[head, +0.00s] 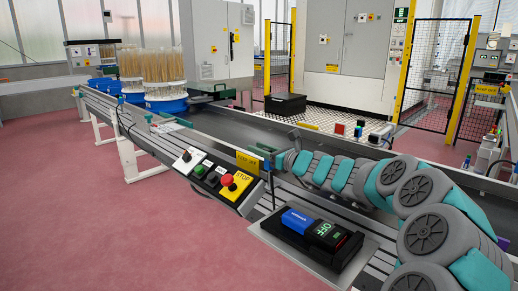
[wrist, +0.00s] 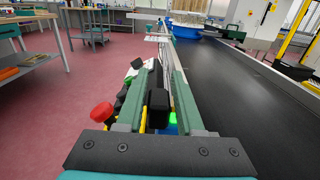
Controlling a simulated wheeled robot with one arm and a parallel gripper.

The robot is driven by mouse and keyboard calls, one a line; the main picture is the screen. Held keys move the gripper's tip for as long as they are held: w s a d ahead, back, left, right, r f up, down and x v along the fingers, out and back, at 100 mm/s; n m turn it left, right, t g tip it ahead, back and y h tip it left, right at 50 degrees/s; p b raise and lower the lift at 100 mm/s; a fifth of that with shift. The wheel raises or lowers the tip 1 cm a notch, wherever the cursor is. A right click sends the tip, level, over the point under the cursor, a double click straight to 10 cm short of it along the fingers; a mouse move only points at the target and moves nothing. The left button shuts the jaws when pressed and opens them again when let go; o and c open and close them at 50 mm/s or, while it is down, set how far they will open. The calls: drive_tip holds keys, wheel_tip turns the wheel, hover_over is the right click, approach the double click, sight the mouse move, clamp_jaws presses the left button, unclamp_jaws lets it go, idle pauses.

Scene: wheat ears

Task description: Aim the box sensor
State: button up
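My gripper (head: 268,152) reaches over the near rail of the conveyor (head: 225,123) in the head view, just behind a small yellow sign (head: 247,162) whose text I cannot read surely. In the wrist view the two green fingers of my gripper (wrist: 162,72) point forward along the rail, apart from each other. A small black block (wrist: 158,106), which looks like the box sensor, stands between them, with a green light (wrist: 173,118) and blue and yellow bits beside it. A gap shows on its right; contact on its left is unclear. The fingers hide the sensor in the head view.
A control panel (head: 214,180) with a red stop button sits on the near rail. A blue-and-black device reading OFF (head: 313,232) lies on a grey plate. Blue tubs (head: 167,106) of wheat ears stand at the belt's far end. The belt beside my gripper is clear.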

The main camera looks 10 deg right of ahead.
drive_tip(key=shift+o, duration=1.2)
drive_tip(key=s+r, duration=0.2)
drive_tip(key=s, duration=0.6)
drive_tip(key=s+r+b, duration=0.1)
drive_tip(key=s+r, duration=0.2)
drive_tip(key=s, duration=0.5)
